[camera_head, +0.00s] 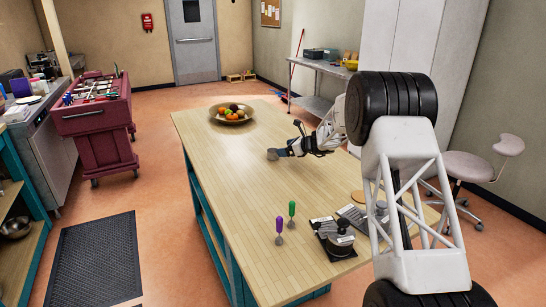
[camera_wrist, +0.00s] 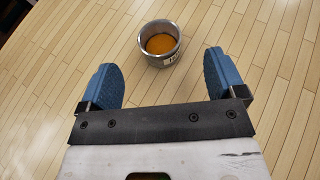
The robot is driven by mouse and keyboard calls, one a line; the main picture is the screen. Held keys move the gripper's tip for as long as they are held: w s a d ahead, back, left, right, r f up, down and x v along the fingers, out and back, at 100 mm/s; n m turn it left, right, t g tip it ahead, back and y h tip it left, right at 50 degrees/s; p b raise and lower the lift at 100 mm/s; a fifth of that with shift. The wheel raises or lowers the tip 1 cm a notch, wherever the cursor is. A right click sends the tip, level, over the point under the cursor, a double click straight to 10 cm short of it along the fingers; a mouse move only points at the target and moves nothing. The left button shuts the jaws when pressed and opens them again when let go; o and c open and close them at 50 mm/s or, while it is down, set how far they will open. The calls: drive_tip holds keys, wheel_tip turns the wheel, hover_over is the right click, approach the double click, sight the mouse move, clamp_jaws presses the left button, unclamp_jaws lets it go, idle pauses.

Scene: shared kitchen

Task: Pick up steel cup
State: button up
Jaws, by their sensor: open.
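The steel cup (camera_wrist: 160,43) stands upright on the wooden tabletop in the wrist view. It is a short round metal cup, orange-brown inside, with part of a dark mark on its side. My gripper (camera_wrist: 162,75) is open and empty, with its two blue fingers spread wide. The cup is just beyond the fingertips, roughly centred between them, and not between the fingers. In the head view the cup (camera_head: 272,154) is a small grey shape at the tip of my gripper (camera_head: 283,152), low over the table.
The wooden table (camera_head: 225,175) is clear around the cup. A fruit bowl (camera_head: 231,114) stands at its far end. A purple-handled tool (camera_head: 279,228), a green-handled tool (camera_head: 292,210) and a dark device (camera_head: 338,240) are near the front. A stool (camera_head: 468,165) stands to the right.

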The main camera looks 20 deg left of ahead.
sight(268, 151)
drive_tip(key=shift+a, duration=0.1)
drive_tip(key=shift+x, duration=1.2)
drive_tip(key=shift+f, duration=0.1)
drive_tip(key=shift+f+x, duration=0.1)
drive_tip(key=shift+x, duration=1.15)
drive_tip(key=shift+f+x, duration=0.15)
drive_tip(key=shift+x, duration=1.15)
drive_tip(key=shift+c, duration=0.3)
drive_tip(key=c, duration=1.1)
drive_tip(key=shift+r, duration=0.25)
